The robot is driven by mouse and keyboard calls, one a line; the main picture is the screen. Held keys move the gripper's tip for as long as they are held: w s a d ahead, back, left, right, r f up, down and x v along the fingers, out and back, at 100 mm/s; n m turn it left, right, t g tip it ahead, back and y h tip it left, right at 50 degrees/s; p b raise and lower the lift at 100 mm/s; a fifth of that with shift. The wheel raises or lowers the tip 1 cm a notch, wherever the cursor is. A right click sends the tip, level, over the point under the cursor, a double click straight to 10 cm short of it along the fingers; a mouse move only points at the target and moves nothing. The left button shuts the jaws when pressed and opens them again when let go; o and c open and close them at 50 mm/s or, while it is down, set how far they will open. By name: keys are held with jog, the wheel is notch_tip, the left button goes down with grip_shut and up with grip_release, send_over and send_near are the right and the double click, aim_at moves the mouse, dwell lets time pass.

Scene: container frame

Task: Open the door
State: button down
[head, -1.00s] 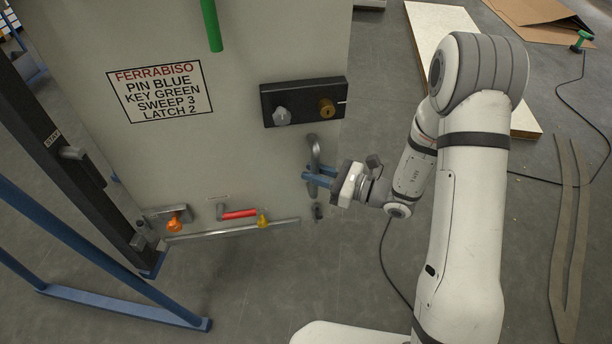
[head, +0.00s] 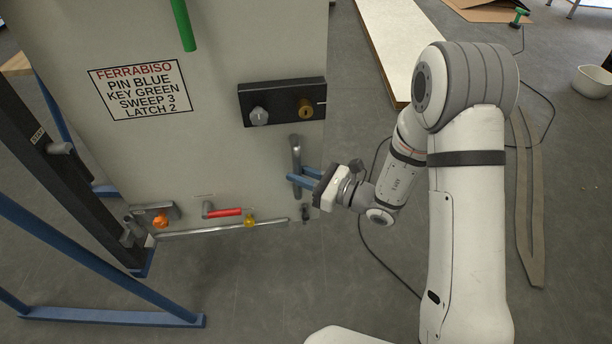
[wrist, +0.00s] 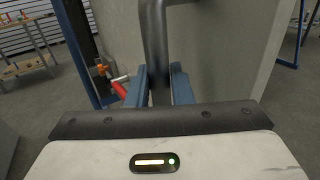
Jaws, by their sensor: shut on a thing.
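The pale grey door (head: 220,55) fills the left of the head view. Open floor shows past its right edge, with no frame post against it. A grey metal pull handle (head: 296,150) stands upright near that edge. My gripper (head: 300,181) has its blue fingers shut around the handle's lower part. The wrist view shows the handle bar (wrist: 154,40) between the two fingers (wrist: 160,88). A black lock plate (head: 282,101) with a silver knob and a brass key cylinder sits above the handle. A red lever (head: 224,212) lies low on the door.
A dark frame post (head: 48,150) with blue braces (head: 110,316) stands at left. A green bar (head: 183,24) is at the door's top. A sign (head: 140,88) is on the door. A pale board (head: 390,40) and a black cable lie on the floor at right. Floor below the door is clear.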

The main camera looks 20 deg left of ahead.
jog(key=shift+s+a+r+g, duration=0.1)
jog(key=shift+s+a+g, duration=0.2)
jog(key=shift+s+g, duration=0.1)
jog(key=c, duration=1.5)
grip_release()
jog(key=shift+a, duration=0.15)
jog(key=shift+o, duration=0.8)
jog(key=shift+w, duration=0.2)
jog(key=shift+d, duration=0.2)
jog(key=s+d, duration=0.1)
jog(key=d, duration=0.6)
jog(key=shift+d, duration=0.3)
